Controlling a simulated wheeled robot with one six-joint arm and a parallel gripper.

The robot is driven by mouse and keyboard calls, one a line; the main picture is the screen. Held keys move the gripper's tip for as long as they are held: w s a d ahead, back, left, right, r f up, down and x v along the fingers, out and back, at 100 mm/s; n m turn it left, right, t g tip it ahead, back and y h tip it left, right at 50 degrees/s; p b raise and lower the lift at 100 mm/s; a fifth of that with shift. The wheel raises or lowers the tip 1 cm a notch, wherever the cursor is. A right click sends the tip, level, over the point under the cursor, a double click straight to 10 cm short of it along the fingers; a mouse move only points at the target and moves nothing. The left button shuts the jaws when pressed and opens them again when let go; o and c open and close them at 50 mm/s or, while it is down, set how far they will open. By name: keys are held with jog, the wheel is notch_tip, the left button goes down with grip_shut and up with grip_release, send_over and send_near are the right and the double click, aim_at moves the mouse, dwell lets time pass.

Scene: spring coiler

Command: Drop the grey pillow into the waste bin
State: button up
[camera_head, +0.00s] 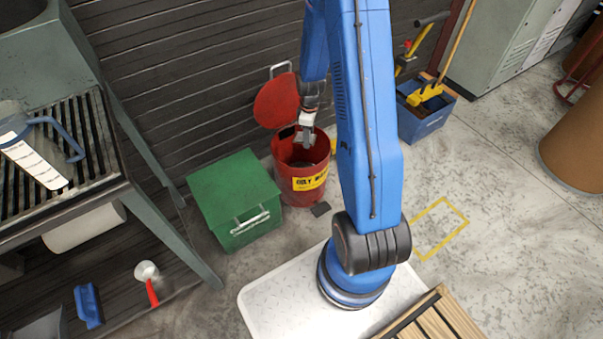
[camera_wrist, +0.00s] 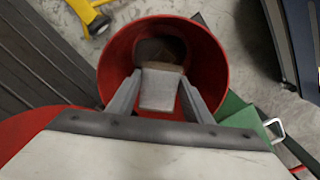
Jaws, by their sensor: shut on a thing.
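The waste bin is a red round bin (camera_head: 296,192) with a yellow label, standing by the dark wall with its red lid (camera_head: 277,101) tipped open. In the wrist view the bin (camera_wrist: 214,62) surrounds my fingertips, and its mouth is open. My gripper (camera_head: 305,139) points down at the bin's mouth. In the wrist view my gripper (camera_wrist: 159,98) is shut on the grey pillow (camera_wrist: 158,90), a small pale grey block between the two fingers. Something brownish (camera_wrist: 160,50) shows inside the bin beyond the pillow. How deep the pillow sits relative to the rim is hard to tell.
A green lidded box (camera_head: 235,195) stands left of the bin. A blue mop bucket (camera_head: 424,118) stands to the right. A grey bench (camera_head: 150,225) with a slatted top is at the left. Open concrete floor lies at the right.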

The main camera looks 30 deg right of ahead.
jog(key=shift+f, duration=1.05)
jog(key=o, duration=1.2)
notch_tip(320, 180, up, 18)
jog(key=shift+f, duration=0.25)
